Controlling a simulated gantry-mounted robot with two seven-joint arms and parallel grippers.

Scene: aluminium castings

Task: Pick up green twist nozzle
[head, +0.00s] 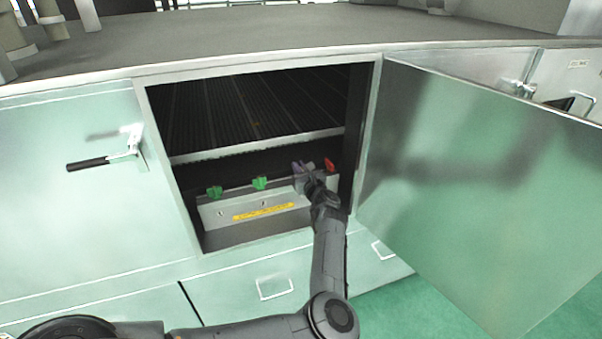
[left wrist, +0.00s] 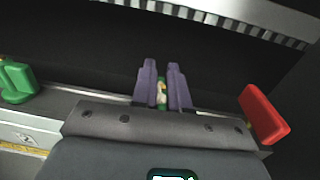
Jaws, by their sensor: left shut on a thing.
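My left gripper (head: 303,172) reaches into the open cabinet, at the right end of a row of coloured parts. In the left wrist view its purple fingers (left wrist: 163,88) are shut on a green twist nozzle (left wrist: 161,96), of which only a thin strip with a pale spot shows between them. Two other green nozzles, a left one (head: 215,192) and a middle one (head: 260,183), stand on the metal ledge to the left of the gripper. One of these also shows at the left edge of the left wrist view (left wrist: 15,82). My right gripper is not in view.
A red handle (head: 330,164) stands just right of the gripper, and close by in the left wrist view (left wrist: 265,114). The ledge carries a yellow label (head: 263,211). The open door (head: 480,180) stands to the right. A slatted rack (head: 250,105) lies above.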

